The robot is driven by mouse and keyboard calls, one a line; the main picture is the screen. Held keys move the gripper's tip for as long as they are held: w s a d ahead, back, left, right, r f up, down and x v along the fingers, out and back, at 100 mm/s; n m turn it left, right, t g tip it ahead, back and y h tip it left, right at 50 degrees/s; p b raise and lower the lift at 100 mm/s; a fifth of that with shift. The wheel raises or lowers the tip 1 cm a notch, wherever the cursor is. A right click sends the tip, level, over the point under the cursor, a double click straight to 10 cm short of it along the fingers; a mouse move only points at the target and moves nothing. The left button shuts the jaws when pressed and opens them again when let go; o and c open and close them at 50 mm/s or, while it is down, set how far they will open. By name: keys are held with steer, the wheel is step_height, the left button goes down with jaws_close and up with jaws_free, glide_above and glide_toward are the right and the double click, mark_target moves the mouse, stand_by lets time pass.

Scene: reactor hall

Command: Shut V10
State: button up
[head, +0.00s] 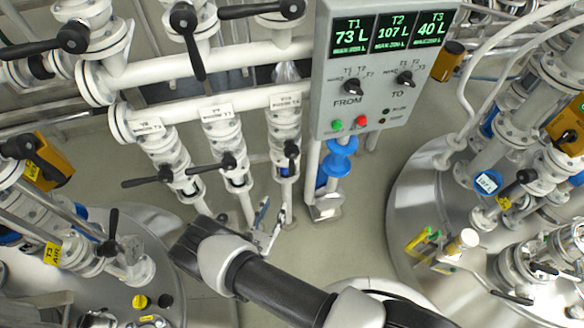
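Three white valves with black lever handles stand side by side on vertical pipes below a horizontal pipe. Their labels are too small to read with certainty; the rightmost valve (284,128), which seems to be V10, has its label at the top.
The neighbouring valve levers (228,162) and (150,180) point left, across their pipes. A grey control panel (375,75) reads T1 73 L, T2 107 L, T3 40 L. Blue fittings (340,155) stand right of the lever. Tanks flank both sides; some floor shows between.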

mark_target(291, 172)
steer(key=b+x, duration=0.3)
steer(key=x, duration=1.4)
steer(key=shift+s+d, duration=0.1)
steer(key=shift+d, duration=0.1)
steer(key=shift+c, duration=0.5)
jaws_close()
